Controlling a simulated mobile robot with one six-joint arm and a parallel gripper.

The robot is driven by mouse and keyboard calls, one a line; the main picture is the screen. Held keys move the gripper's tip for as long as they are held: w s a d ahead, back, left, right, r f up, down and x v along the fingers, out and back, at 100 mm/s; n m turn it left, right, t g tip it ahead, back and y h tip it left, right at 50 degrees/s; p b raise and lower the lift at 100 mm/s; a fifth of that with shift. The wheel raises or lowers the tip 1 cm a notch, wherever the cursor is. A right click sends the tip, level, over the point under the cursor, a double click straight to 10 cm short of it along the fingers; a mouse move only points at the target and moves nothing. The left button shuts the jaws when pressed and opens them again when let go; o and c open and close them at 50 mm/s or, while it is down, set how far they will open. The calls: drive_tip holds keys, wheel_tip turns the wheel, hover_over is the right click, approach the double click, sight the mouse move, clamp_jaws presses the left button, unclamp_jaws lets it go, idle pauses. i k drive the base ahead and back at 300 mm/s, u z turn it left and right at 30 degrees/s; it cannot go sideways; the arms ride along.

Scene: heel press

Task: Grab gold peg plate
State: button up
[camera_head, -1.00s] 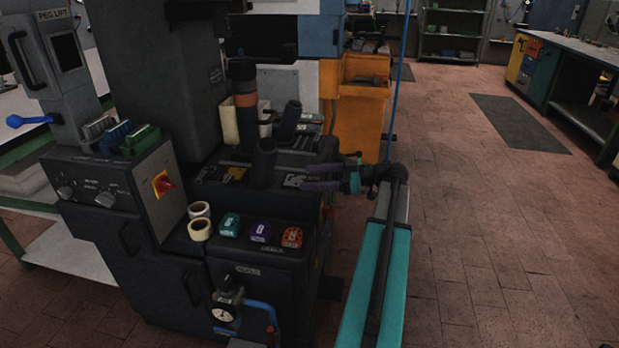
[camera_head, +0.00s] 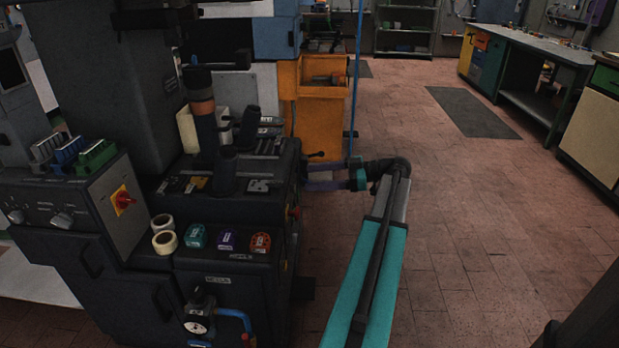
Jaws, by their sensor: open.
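The press (camera_head: 243,206) stands at left with a black deck. A small gold-coloured piece (camera_head: 173,184) lies on the front left of this deck, left of a dark upright cylinder (camera_head: 225,172). It looks like the gold peg plate, but it is too small and dark to be sure. My gripper (camera_head: 306,178) seems to be the two dark purple prongs pointing left, apart from each other, just right of the deck's edge. It is open, with nothing visible between the prongs, and well right of the gold piece.
A silver plate (camera_head: 262,185) lies at the deck's right. Tape rolls (camera_head: 164,231) and coloured blocks (camera_head: 227,239) sit on the lower ledge. A black lever (camera_head: 315,155) sticks out beside the press. An orange cabinet (camera_head: 320,115) stands behind. Floor (camera_head: 470,230) at right is clear.

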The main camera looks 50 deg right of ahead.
sight(195, 184)
drive_tip(key=k, duration=1)
